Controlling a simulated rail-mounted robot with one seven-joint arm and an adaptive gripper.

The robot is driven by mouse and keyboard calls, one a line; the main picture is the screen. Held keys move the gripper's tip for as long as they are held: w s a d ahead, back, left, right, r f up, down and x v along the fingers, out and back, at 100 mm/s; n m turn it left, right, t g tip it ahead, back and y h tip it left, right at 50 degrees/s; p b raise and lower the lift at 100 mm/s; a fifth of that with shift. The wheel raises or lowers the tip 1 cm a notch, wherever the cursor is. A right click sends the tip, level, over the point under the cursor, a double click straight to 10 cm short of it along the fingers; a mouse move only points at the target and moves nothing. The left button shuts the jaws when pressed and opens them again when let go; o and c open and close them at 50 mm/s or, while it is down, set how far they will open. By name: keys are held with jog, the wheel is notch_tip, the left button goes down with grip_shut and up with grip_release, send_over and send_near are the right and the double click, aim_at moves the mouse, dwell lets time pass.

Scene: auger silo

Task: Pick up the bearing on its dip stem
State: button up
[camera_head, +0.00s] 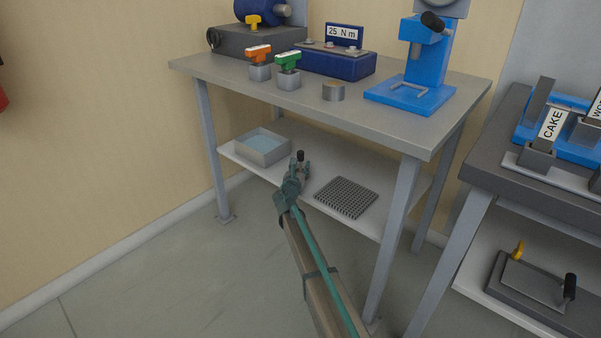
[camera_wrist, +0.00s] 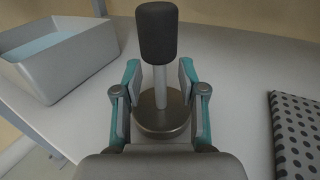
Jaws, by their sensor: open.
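The bearing on its dip stem (camera_wrist: 160,112) stands upright on the lower white shelf in the wrist view. It has a round metal base, a thin light stem and a black grip (camera_wrist: 157,33) on top. In the head view only its black top (camera_head: 300,155) shows clearly, behind my gripper. My gripper (camera_wrist: 157,75) is open, with one finger on each side of the stem. I see gaps between the fingers and the stem. In the head view my gripper (camera_head: 299,167) is small and reaches over the lower shelf.
A grey tray of pale blue liquid (camera_head: 262,147) stands left on the shelf, and a perforated dark mat (camera_head: 346,197) lies right. The upper bench top (camera_head: 400,112) is above and behind. A bench leg (camera_head: 393,240) stands right of my arm.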

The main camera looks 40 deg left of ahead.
grip_shut()
jog(key=shift+w+r, duration=0.1)
dwell(0.5)
